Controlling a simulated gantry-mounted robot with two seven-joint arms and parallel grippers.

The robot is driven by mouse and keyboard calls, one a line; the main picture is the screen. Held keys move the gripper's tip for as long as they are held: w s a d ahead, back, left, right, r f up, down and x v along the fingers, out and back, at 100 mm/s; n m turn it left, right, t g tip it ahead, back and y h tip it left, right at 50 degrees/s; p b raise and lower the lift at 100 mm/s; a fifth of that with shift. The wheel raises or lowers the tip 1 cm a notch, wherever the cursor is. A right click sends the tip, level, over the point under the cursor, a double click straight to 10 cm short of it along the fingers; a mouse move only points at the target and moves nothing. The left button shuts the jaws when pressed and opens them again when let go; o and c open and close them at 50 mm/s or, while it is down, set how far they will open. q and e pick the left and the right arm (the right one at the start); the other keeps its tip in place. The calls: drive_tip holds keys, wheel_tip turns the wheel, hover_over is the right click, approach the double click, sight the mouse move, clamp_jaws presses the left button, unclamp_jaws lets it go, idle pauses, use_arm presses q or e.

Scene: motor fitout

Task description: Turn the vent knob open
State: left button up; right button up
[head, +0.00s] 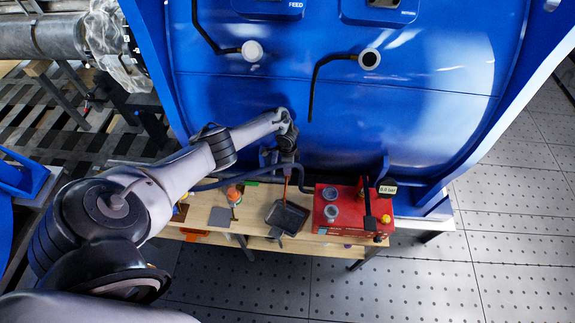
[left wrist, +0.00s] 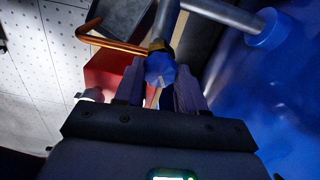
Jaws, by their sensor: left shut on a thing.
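The vent knob is a small blue knob (left wrist: 160,70) with a pale mark on its face, on a grey pipe (left wrist: 168,22) in the left wrist view. My left gripper (left wrist: 160,88) has a finger on each side of the knob and is shut on it. In the head view my left gripper (head: 287,158) is at the pipework low on the big blue tank (head: 400,125), and it hides the knob there. A bent copper tube (left wrist: 110,42) leaves the pipe beside the knob. My right gripper is in neither view.
Below the gripper is a wooden bench (head: 205,212) with a dark tray (head: 276,215) and a red unit (head: 326,222). A display (head: 387,189) beside the red unit seems to read 0.0 bar. An orange-topped bottle (head: 233,194) stands left of the tray. Open floor lies right.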

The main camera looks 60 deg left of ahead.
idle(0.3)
use_arm(q)
drive_tip(key=o, duration=1.1)
drive_tip(key=shift+c, duration=0.2)
wheel_tip(320, 180, up, 11)
drive_tip(key=p, duration=0.1)
drive_tip(key=shift+p, duration=0.3)
drive_tip(key=shift+f, duration=0.1)
